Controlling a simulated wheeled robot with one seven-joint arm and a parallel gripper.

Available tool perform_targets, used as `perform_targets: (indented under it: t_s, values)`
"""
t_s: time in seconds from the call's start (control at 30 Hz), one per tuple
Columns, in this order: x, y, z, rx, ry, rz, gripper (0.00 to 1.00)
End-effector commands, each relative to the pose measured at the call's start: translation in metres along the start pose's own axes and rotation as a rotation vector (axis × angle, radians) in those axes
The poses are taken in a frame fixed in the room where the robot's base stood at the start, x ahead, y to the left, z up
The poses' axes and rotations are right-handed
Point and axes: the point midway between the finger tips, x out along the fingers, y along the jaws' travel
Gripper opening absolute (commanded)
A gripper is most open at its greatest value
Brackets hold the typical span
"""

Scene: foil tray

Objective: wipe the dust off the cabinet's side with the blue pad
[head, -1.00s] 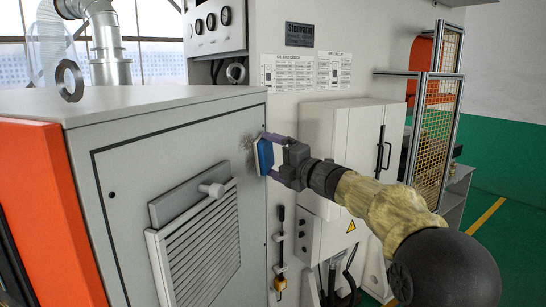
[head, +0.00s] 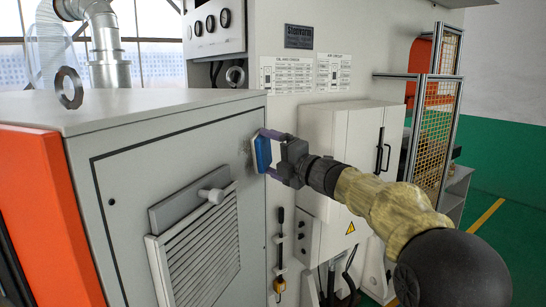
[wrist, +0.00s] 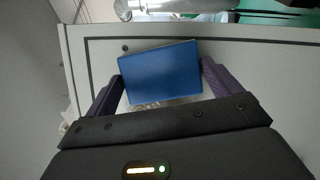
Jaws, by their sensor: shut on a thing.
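The blue pad (head: 263,153) is held between the fingers of my gripper (head: 268,157), at the right part of the cabinet's grey side (head: 140,180). In the wrist view, the pad (wrist: 160,72) spans between the two dark fingers of my gripper (wrist: 160,85). The pad's pale face is toward the cabinet; I cannot tell whether it touches. A faint grey dust patch (head: 246,148) shows just left of the pad in the head view. Part of the panel behind the pad is hidden.
A louvred vent (head: 200,245) with a grey knob (head: 211,195) sticks out of the cabinet's side, below left of the pad. A pale electrical box (head: 345,150) with black handles stands to the right. A lifting ring (head: 69,88) stands on the cabinet's top.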

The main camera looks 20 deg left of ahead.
Motion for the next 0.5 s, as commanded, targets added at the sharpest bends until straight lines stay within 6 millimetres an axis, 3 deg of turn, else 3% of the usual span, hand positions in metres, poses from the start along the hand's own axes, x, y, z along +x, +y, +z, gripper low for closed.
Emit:
perform_targets:
  t_s: [0.3,0.5]
  values:
    - [-0.008,0.004,-0.023,-0.001,0.003,0.003,0.72]
    - [-0.009,0.007,-0.026,0.0,0.002,0.001,0.72]
